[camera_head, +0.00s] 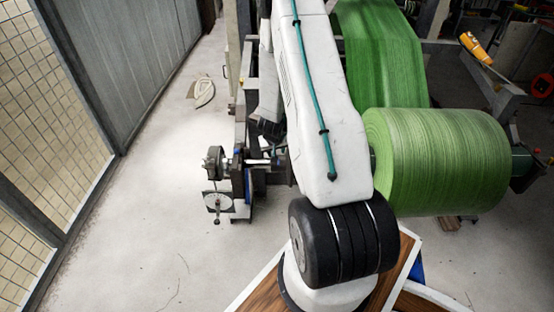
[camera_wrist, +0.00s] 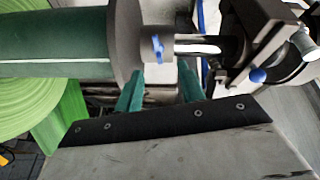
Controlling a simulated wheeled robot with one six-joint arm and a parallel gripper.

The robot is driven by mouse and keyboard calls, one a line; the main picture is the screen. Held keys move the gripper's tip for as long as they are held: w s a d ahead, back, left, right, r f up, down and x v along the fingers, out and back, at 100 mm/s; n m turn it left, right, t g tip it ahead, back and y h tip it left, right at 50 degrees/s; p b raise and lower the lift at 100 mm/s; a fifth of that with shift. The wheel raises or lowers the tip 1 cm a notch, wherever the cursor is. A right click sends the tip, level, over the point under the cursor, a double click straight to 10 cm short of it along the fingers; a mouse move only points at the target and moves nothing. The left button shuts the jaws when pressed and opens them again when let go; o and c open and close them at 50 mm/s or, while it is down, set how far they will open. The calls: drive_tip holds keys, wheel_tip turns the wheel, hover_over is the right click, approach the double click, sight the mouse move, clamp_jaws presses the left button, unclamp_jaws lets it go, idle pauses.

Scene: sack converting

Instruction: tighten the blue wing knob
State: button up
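The blue wing knob (camera_wrist: 158,48) sits on a grey collar (camera_wrist: 147,36) around the shaft in the wrist view. The fingertips are just below the collar in the picture, one to each side of the knob. I cannot tell whether they touch the collar. In the head view my arm covers this spot, and I cannot make out the knob.
A bright shaft (camera_wrist: 198,46) runs from the collar into a dark bearing block with a round blue knob (camera_wrist: 257,75). A green roll (camera_head: 435,160) lies right of my arm. A handwheel (camera_head: 217,202) stands left. Bare floor (camera_head: 140,210) stretches to the mesh fence (camera_head: 45,110).

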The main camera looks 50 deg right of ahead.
drive_tip(key=x, duration=0.8)
drive_tip(key=shift+s, duration=0.1)
drive_tip(key=shift+c, duration=0.2)
clamp_jaws()
